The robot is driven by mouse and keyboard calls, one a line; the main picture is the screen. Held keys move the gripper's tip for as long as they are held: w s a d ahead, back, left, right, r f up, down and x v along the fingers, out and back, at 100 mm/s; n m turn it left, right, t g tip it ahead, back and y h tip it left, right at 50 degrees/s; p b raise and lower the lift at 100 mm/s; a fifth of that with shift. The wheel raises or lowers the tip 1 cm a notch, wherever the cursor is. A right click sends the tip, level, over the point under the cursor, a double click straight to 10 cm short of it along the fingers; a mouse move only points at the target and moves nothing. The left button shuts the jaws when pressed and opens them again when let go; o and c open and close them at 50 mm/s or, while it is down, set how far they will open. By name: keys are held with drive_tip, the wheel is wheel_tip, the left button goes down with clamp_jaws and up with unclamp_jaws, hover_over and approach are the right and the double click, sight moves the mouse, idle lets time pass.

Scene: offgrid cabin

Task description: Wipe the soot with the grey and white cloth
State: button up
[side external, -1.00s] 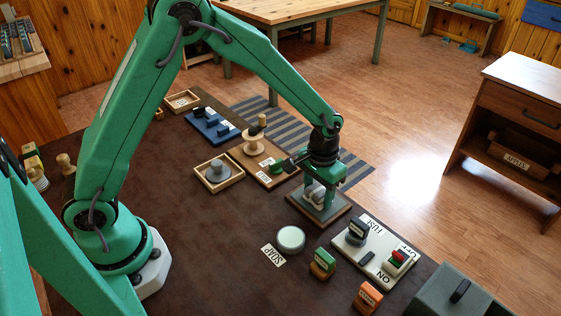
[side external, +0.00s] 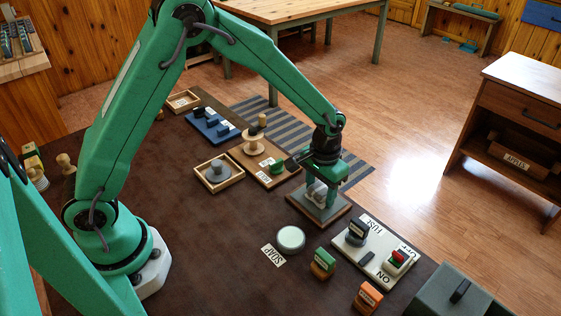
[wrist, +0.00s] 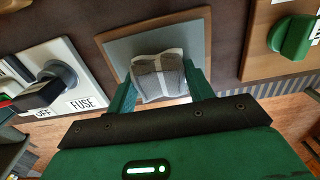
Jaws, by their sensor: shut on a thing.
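The grey and white cloth (wrist: 158,76) is bunched between the two fingers of my gripper (wrist: 160,90) in the wrist view, and the gripper is shut on it. It shows in the side view (side external: 317,194) low over a square wood-edged board (side external: 328,218) with a grey-blue face. The board also shows in the wrist view (wrist: 117,48). My gripper (side external: 318,192) points down over the board. I cannot tell whether the cloth touches the face. I see no soot on the bare parts of the board; the cloth and fingers hide part of it.
A white fuse panel (side external: 375,252) with a switch stands to the board's right in the side view. A wooden board with a green knob (side external: 276,166) lies to its left.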

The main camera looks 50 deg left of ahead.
drive_tip(key=shift+w, duration=0.85)
drive_tip(key=shift+w, duration=0.3)
drive_tip(key=shift+w, duration=0.7)
idle(0.5)
drive_tip(key=shift+r, duration=0.1)
drive_tip(key=shift+r, duration=2.4)
drive_tip(key=shift+s, duration=0.1)
